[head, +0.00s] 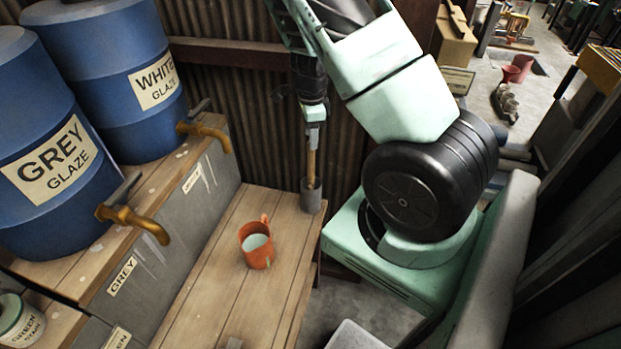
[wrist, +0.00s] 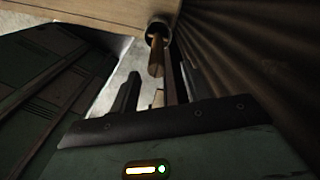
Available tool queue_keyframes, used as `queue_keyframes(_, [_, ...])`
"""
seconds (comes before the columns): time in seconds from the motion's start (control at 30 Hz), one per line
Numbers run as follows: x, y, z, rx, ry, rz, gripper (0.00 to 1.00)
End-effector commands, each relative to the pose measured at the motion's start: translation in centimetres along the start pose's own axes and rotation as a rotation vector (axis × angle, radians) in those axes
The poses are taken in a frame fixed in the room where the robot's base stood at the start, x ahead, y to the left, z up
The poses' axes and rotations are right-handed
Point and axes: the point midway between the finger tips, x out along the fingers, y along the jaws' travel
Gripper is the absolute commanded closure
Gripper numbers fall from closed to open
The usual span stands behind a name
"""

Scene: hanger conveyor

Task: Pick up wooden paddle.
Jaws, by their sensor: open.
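The wooden paddle (head: 311,160) stands upright in a small dark cup (head: 311,195) at the table's right corner in the head view. In the wrist view the paddle (wrist: 156,56) shows end-on, rising from the cup (wrist: 158,27). My gripper (head: 314,122) points down at the paddle's top end in the head view. In the wrist view my gripper (wrist: 160,85) is open, with one finger on each side of the line to the paddle. Whether a finger touches the paddle I cannot tell.
An orange mug (head: 256,247) with pale liquid stands on the wooden table (head: 205,300). Blue glaze barrels (head: 40,130) with brass taps (head: 135,218) stand on a ledge at left. A corrugated wall (head: 240,110) rises close behind the cup.

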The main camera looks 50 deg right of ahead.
Motion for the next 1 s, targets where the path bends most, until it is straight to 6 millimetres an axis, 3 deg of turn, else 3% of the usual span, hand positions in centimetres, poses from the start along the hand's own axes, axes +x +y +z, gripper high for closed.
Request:
queue_keyframes(0.27, [2.1, 0.2, 0.0, 0.001, 0.001, 0.002, 0.53])
queue_keyframes(0.5, [5.5, 0.5, 0.1, 0.001, 0.000, 0.002, 0.53])
queue_keyframes(0.83, [6.4, 0.4, 0.2, -0.001, -0.001, -0.001, 0.53])
queue_keyframes(0.87, [6.4, 0.4, 0.2, -0.001, -0.001, -0.001, 0.58])
queue_keyframes(1.0, [6.4, 0.4, 0.2, -0.001, -0.001, -0.001, 0.97])
